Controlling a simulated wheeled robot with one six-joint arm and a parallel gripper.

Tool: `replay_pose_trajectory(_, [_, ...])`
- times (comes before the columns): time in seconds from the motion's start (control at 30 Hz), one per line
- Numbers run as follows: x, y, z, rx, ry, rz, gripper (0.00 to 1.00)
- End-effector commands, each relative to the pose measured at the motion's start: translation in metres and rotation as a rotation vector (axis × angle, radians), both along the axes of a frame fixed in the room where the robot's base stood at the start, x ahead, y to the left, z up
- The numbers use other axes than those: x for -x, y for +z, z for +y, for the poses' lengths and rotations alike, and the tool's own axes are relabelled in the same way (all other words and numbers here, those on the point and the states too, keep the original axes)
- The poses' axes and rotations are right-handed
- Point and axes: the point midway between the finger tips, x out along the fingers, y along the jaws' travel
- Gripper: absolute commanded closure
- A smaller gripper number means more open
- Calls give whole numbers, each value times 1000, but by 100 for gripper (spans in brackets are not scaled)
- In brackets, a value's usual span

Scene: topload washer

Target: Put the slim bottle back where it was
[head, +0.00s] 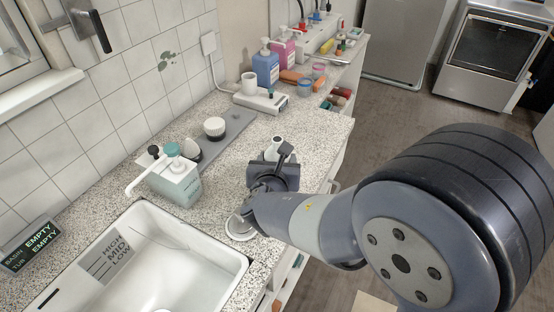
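A slim white bottle-like thing (273,148) shows just beyond my gripper (284,156), on the counter side away from me. Its lower part is hidden by my gripper and wrist. My gripper is over the speckled counter, right of the pump dispenser. The fingers are small, dark and partly hidden by my own arm, so I cannot tell whether they are open or shut, or whether they touch the white thing. A pale round disc (240,227) lies on the counter by the basin corner, below my wrist.
The white basin (239,262) is at lower left. A pump dispenser (178,180) stands behind it. A scale (262,101), blue bottle (265,68) and pink bottle (284,50) stand farther back. The counter's right edge drops to the floor.

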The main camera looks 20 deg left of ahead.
Motion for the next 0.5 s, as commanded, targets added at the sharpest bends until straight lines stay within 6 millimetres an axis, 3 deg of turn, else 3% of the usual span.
replay_pose_trajectory(0.27, [0, 0, 0, 0, 0, 0, 21])
replay_pose_trajectory(0.5, [0, 1, 0, 0, 0, 0, 21])
